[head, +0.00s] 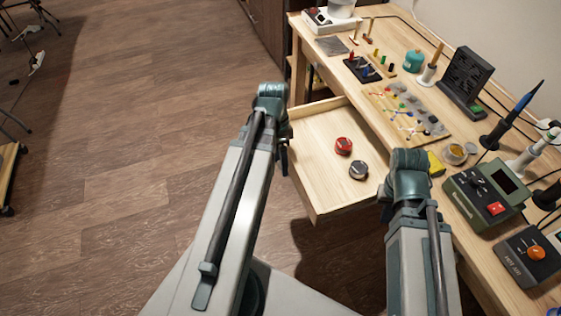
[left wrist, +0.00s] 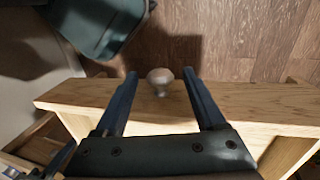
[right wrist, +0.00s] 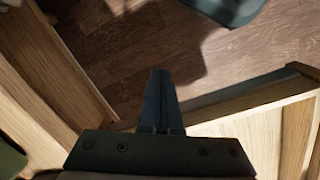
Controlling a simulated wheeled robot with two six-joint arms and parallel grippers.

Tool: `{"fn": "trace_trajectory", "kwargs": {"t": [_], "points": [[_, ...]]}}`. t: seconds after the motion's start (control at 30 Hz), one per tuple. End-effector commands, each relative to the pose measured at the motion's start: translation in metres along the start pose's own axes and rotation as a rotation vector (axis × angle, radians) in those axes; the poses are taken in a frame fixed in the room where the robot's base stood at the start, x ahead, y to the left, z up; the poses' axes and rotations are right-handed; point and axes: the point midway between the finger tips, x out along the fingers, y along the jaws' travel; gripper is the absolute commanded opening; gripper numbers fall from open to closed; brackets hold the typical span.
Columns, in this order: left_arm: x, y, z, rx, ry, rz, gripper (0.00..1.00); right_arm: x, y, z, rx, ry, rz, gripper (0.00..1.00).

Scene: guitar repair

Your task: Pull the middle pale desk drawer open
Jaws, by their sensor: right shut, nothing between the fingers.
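A pale wooden drawer (head: 318,190) stands pulled out from the desk in the head view, with a red round item (head: 344,146) and a dark round item (head: 358,170) inside. My left gripper (left wrist: 159,74) is open, with one finger on each side of the knob and a visible gap to both. My right gripper (right wrist: 160,72) is shut and empty, above the floor beside pale wooden panels. In the head view its fingers are hidden by my arm.
The desk top (head: 425,158) holds small tools, a parts mat (head: 408,112), a green soldering station (head: 484,192) and a dark hot-air unit (head: 530,255). The wooden floor (head: 130,150) left of the drawer is clear.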

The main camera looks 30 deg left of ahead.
Motion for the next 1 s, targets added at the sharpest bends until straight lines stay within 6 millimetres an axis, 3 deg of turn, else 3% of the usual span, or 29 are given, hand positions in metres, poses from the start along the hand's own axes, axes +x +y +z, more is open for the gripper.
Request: {"fn": "trace_trajectory", "kwargs": {"t": [0.03,0.4,1.0], "points": [[-0.0001,0.0000,0.0000,0.000,0.000,0.000,0.65,-0.0001,0.0000,0.0000,0.000,0.000,0.000,0.00],[-0.0001,-0.0001,0.0000,0.000,0.000,0.000,0.00,-0.0001,0.0000,0.0000,0.000,0.000,0.000,0.00],[0.0000,-0.0001,0.0001,0.000,0.000,0.000,0.00,0.0000,0.0000,0.0000,0.000,0.000,0.000,0.00]]}}
